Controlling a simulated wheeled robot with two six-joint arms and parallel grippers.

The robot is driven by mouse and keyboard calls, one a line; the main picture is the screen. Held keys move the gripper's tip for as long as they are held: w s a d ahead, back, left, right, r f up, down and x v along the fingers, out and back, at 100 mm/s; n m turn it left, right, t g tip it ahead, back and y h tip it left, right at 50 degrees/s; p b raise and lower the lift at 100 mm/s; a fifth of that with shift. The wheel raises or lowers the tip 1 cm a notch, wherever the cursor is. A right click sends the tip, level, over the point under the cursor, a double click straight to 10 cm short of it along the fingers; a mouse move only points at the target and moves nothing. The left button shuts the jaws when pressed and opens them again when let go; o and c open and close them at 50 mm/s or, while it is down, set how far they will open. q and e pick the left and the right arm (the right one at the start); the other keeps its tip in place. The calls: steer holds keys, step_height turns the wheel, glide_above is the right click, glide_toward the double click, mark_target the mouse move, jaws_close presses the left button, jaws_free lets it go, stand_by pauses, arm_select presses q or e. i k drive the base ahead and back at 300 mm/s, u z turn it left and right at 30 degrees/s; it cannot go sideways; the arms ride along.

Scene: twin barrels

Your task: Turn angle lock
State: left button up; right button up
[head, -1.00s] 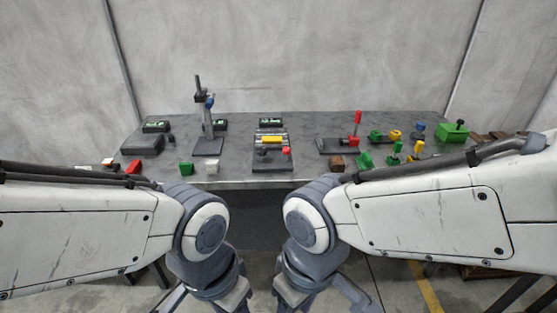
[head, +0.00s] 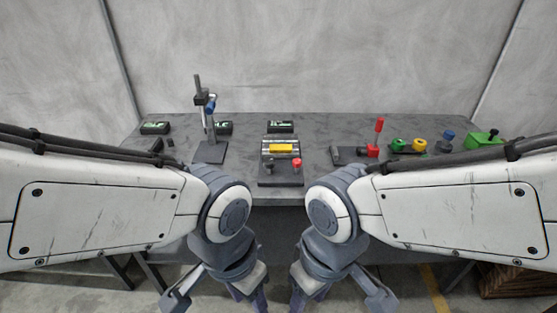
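I cannot tell for certain which part is the angle lock. A dark upright stand (head: 211,152) with a post and a blue part (head: 209,104) near its top stands at the back left of the table. In the middle is a dark fixture (head: 281,180) with a yellow block (head: 281,148) and a red knob (head: 297,164). To its right is a dark fixture with an upright red handle (head: 379,126). Both my arms reach in from the sides and bend down at the bottom. Neither gripper's fingertips can be made out; the lower arm ends run out of the frame.
The grey table (head: 240,170) has a bare strip at its front. Small dark display boxes (head: 281,127) line the back. Green and yellow knobs (head: 420,145), a blue knob (head: 449,135) and a green box (head: 484,140) stand at the right. My arms cover the front corners.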

mark_target(297, 162)
steer(key=z, duration=0.3)
steer(key=i, duration=1.25)
steer(key=u, duration=0.3)
